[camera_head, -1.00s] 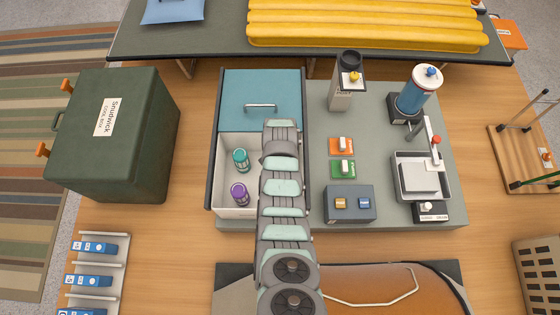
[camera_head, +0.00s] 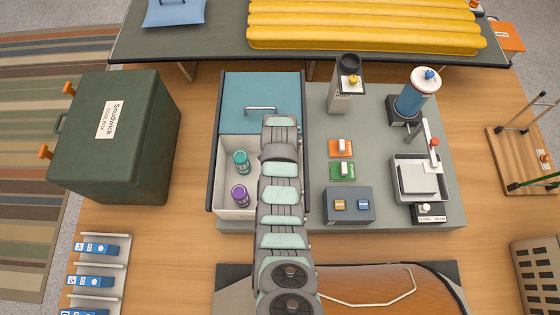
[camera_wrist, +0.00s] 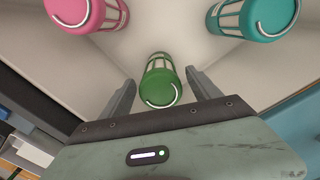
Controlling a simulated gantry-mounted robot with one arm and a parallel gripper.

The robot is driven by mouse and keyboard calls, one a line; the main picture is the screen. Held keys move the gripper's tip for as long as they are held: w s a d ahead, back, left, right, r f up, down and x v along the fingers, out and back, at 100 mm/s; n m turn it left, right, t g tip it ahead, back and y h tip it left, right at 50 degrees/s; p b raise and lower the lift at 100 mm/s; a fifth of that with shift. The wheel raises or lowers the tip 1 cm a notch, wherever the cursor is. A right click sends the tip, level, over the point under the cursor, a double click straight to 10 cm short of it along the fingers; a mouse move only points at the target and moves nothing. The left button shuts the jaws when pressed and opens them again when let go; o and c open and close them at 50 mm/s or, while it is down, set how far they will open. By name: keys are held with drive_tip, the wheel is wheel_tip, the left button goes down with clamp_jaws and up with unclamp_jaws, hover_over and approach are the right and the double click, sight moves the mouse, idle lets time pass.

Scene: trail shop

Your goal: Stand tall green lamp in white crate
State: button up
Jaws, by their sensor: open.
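In the wrist view a green lamp (camera_wrist: 160,82) stands on the pale floor of a white-walled box (camera_wrist: 258,60). My gripper (camera_wrist: 160,90) is open, with one finger on each side of this lamp; contact cannot be told. My arm hides the lamp in the head view. A teal lamp (camera_wrist: 252,16) and a pink lamp (camera_wrist: 86,12) stand farther off in the box. In the head view a teal lamp (camera_head: 241,162) and a purple lamp (camera_head: 240,195) stand in the white box (camera_head: 232,143), left of my arm. The box's right side is hidden.
A teal lid (camera_head: 258,92) with a handle covers the box's far half. Right of it, a grey mat (camera_head: 390,110) carries a small blue-grey block (camera_head: 349,204), a grey tray (camera_head: 447,178) and a blue canister (camera_head: 413,98). A green cool box (camera_head: 115,140) stands left.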

wheel_tip(320, 180, up, 8)
drive_tip(key=shift+p, duration=0.8)
drive_tip(key=shift+c, duration=0.4)
